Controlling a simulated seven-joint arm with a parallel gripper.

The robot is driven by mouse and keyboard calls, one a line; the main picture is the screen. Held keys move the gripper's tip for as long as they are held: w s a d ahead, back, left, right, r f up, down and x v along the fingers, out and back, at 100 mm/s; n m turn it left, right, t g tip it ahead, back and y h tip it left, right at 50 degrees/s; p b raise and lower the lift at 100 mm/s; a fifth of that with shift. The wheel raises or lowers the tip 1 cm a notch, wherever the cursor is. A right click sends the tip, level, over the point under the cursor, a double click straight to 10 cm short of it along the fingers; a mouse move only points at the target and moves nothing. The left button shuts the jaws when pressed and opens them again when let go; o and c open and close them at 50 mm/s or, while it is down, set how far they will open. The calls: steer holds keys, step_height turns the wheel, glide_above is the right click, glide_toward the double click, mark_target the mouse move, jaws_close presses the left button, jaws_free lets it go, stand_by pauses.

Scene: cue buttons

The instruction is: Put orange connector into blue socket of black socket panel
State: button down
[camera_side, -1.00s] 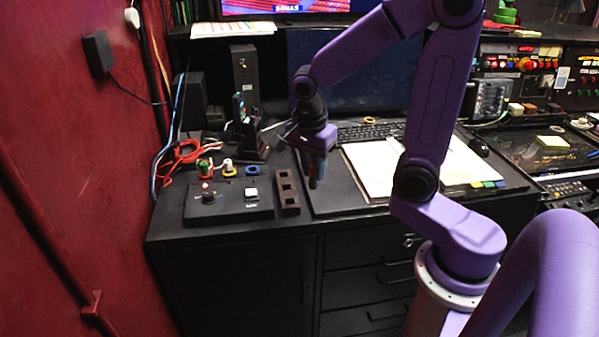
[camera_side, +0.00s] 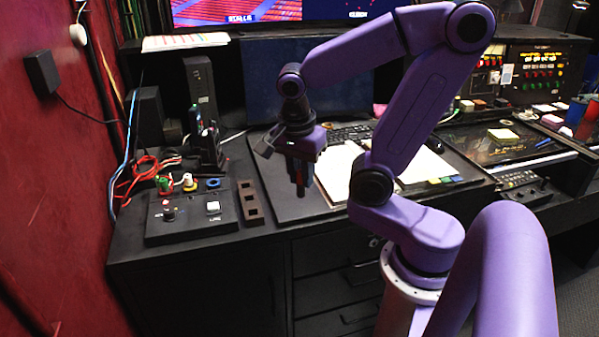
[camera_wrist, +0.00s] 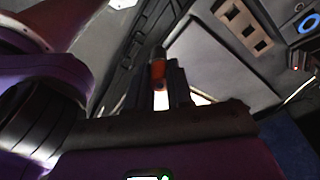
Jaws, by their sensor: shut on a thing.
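My gripper (camera_side: 299,186) is shut on the orange connector and holds it in the air to the right of the brown holed block. In the wrist view the orange connector (camera_wrist: 158,70) shows upright between the dark fingers (camera_wrist: 158,90). In the side view the fingers mostly hide it. A blue ring (camera_side: 213,183), seemingly the blue socket, is at the back right of the black panel (camera_side: 190,226). The blue ring also shows at the upper right of the wrist view (camera_wrist: 308,22). My gripper is well apart from it.
The brown block (camera_side: 250,203) with three square holes lies between the panel and my gripper. A red knob (camera_side: 169,208) and a white button (camera_side: 213,207) are on the panel. Green and yellow pieces stand behind them. Red cables (camera_side: 140,172) lie at the back left.

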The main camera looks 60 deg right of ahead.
steer(key=w+r, duration=0.2)
steer(key=w, duration=1.4)
steer(key=shift+w+d+f, duration=0.75)
steer(key=shift+w+f, duration=0.9)
steer(key=shift+w, duration=0.65)
steer(key=shift+w+d+f, duration=0.75)
steer(key=shift+w+f, duration=0.95)
steer(key=shift+w, duration=0.65)
steer(key=shift+w+d+f, duration=0.75)
steer(key=shift+w+f, duration=0.9)
steer(key=shift+w, duration=0.65)
steer(key=shift+f, duration=1.65)
steer(key=c, duration=0.8)
jaws_free()
